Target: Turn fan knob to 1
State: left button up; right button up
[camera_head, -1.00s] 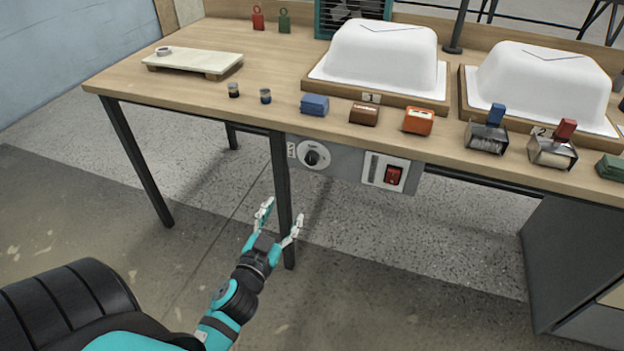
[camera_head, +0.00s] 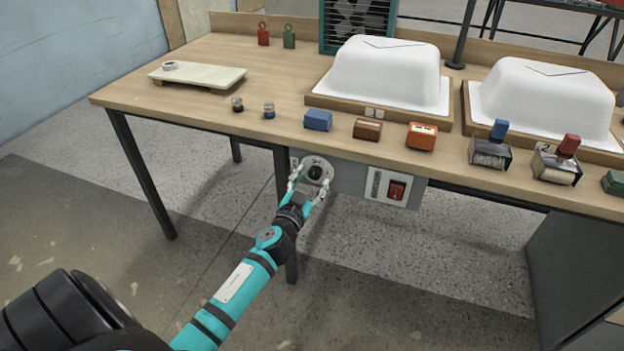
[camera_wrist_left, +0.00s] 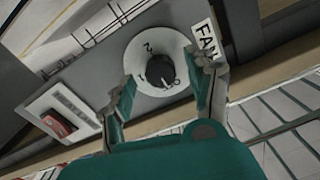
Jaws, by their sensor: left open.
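The fan knob (camera_head: 315,173) is a black dial on a round white plate, on the grey panel under the table's front edge. In the left wrist view the knob (camera_wrist_left: 160,70) sits in the middle of its plate, beside a FAN label (camera_wrist_left: 207,40); numbers show around it, and its pointer faces the lower right, near the 0. My left gripper (camera_head: 311,184) is open in front of the knob. In the wrist view its two fingers (camera_wrist_left: 164,88) stand on either side of the dial, apart from the knob. My right gripper is in no view.
A red rocker switch (camera_head: 397,190) sits on the same panel, right of the knob. A table leg (camera_head: 285,230) stands just below. On the wooden table (camera_head: 170,100) are two white tub shells (camera_head: 385,75), stamps, small jars (camera_head: 238,104) and a fan (camera_head: 357,22).

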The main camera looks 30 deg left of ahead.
pick_arm(q)
jog(key=shift+w+a, duration=0.1)
jog(key=shift+w, duration=0.45)
jog(key=c, duration=1.1)
jog(key=shift+c, duration=0.2)
